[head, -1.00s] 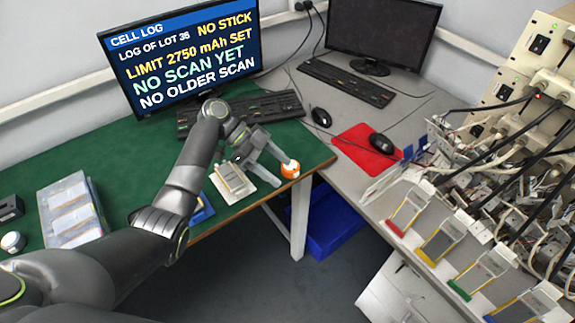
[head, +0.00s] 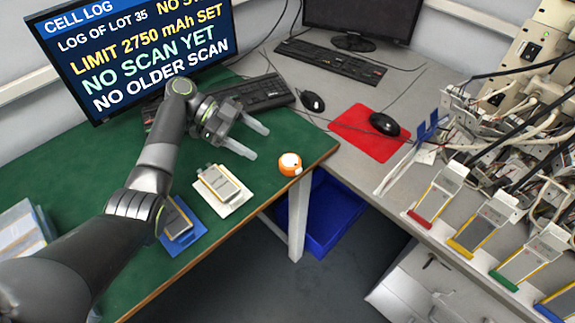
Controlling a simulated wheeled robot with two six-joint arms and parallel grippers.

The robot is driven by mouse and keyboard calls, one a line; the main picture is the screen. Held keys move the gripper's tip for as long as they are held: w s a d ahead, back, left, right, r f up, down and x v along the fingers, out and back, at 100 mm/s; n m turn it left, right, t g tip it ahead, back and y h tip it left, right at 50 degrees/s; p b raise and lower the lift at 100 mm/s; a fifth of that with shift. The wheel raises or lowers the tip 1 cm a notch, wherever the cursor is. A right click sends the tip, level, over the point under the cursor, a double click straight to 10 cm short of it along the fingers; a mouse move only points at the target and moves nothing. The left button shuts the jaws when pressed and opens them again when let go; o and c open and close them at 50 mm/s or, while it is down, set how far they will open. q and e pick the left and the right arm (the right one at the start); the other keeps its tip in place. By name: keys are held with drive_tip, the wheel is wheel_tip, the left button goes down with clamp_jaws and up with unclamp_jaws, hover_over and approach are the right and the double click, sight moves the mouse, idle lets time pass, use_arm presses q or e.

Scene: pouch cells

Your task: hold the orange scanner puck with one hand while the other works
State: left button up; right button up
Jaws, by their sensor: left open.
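The orange scanner puck (head: 290,164) with a white top sits on the green table near its right corner. My left gripper (head: 260,142) is open and empty, up and to the left of the puck, apart from it. A pouch cell on a white tray (head: 239,203) lies left of the puck. Another cell on a blue tray (head: 187,240) lies further left, partly behind my left arm. The screen (head: 125,48) reads "CELL LOG", "LOG OF LOT 35", "LIMIT 2750 mAh SET", "NO SCAN YET" and "NO OLDER SCAN". My right gripper is not in view.
A black keyboard (head: 252,94) lies behind my left gripper. The grey bench at right holds a red mat (head: 349,131) with a mouse, and a wired rack with several colour-tipped cell holders (head: 437,195). A blue bin (head: 326,215) stands below.

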sight(285, 159)
use_arm(q)
drive_tip(key=b+x, duration=0.1)
drive_tip(key=x, duration=0.7)
drive_tip(key=shift+s+d, duration=0.1)
drive_tip(key=shift+s+d+f, duration=0.15)
drive_tip(key=shift+d+f, duration=0.15)
drive_tip(key=shift+d, duration=0.35)
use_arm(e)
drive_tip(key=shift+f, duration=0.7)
use_arm(q)
drive_tip(key=shift+c, duration=0.4)
drive_tip(key=c, duration=0.5)
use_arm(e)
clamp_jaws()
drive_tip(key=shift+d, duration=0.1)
